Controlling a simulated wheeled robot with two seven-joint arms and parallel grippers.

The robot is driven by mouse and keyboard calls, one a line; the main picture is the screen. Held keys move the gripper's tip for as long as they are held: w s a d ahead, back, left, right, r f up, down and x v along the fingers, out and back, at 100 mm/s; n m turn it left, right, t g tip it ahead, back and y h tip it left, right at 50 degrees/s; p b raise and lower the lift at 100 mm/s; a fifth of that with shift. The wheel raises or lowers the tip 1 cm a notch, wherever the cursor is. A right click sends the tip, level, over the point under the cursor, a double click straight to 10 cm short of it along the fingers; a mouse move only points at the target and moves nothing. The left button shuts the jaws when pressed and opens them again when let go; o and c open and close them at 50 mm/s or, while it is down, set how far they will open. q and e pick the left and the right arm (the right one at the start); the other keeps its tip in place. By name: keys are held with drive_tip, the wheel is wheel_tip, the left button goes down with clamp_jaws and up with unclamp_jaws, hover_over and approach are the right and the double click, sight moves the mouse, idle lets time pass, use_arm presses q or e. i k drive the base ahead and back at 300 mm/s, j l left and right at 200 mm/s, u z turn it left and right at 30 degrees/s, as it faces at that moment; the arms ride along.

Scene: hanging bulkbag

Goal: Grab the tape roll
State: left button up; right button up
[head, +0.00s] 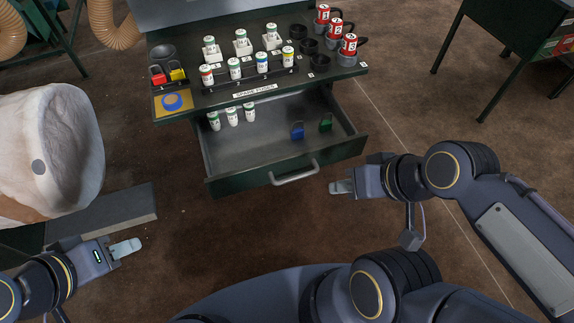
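A blue tape roll (173,101) lies flat on a yellow square at the left end of the cabinet top (215,100). My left gripper (126,248) is at the lower left, well below and apart from the tape roll. I see nothing held in either.
The open drawer (275,165) holds three white fuses, a blue padlock (297,132) and a green padlock (326,124). Red and yellow padlocks (177,74) sit just behind the tape. A large white bag (50,150) hangs at left.

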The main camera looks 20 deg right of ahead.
sight(171, 102)
drive_tip(key=i+j+z, duration=0.2)
drive_tip(key=i+j, duration=0.15)
drive_tip(key=j, duration=0.3)
drive_tip(key=i+j+z, duration=0.1)
drive_tip(key=j, duration=0.25)
drive_tip(key=i+j+z, duration=0.1)
drive_tip(key=i+j, duration=0.15)
drive_tip(key=j, duration=0.15)
drive_tip(key=i+j+z, duration=0.1)
drive_tip(key=j, duration=0.25)
drive_tip(key=i+j+z, duration=0.1)
drive_tip(key=j, duration=0.3)
drive_tip(key=i+j+z, duration=0.1)
drive_tip(key=j, duration=0.3)
drive_tip(key=i, duration=0.05)
